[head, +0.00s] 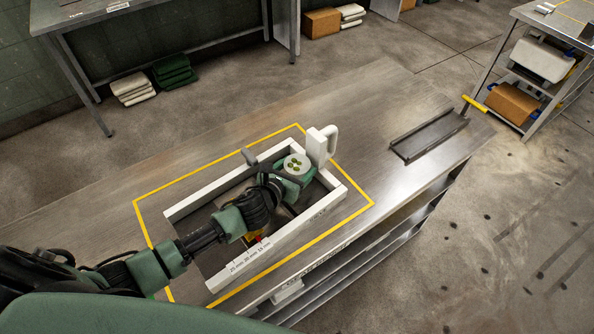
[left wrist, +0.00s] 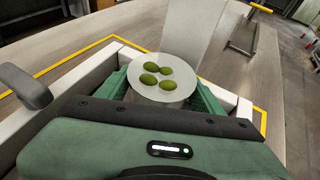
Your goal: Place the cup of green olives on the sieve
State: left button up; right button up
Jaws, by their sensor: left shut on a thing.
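A round white cup (head: 297,163) with several green olives in it is in my left gripper (head: 293,172), at the far right end of the sieve. The left wrist view shows the cup (left wrist: 162,78) from above, between the green fingers. The sieve (head: 180,209) is a long white-walled frame on the table, with printed size marks on its near wall. My arm and gripper hide much of its inside. I cannot tell whether the cup touches the sieve or hangs above it. My right gripper is not in view.
A white upright handle-shaped block (head: 322,145) stands just right of the cup. Yellow tape (head: 358,185) outlines the sieve's area. A dark shallow tray (head: 428,136) lies farther right on the metal table, with clear room between.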

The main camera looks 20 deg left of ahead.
pick_arm(q)
jog(key=shift+f, duration=0.5)
jog(key=shift+f, duration=0.1)
jog(key=shift+f, duration=0.15)
jog(key=o, duration=1.5)
jog(key=shift+s+r, duration=0.1)
jog(key=shift+r, duration=0.2)
jog(key=b+v, duration=0.1)
jog(key=v, duration=1)
jog(key=shift+s+a+r, duration=0.1)
jog(key=shift+s, duration=0.25)
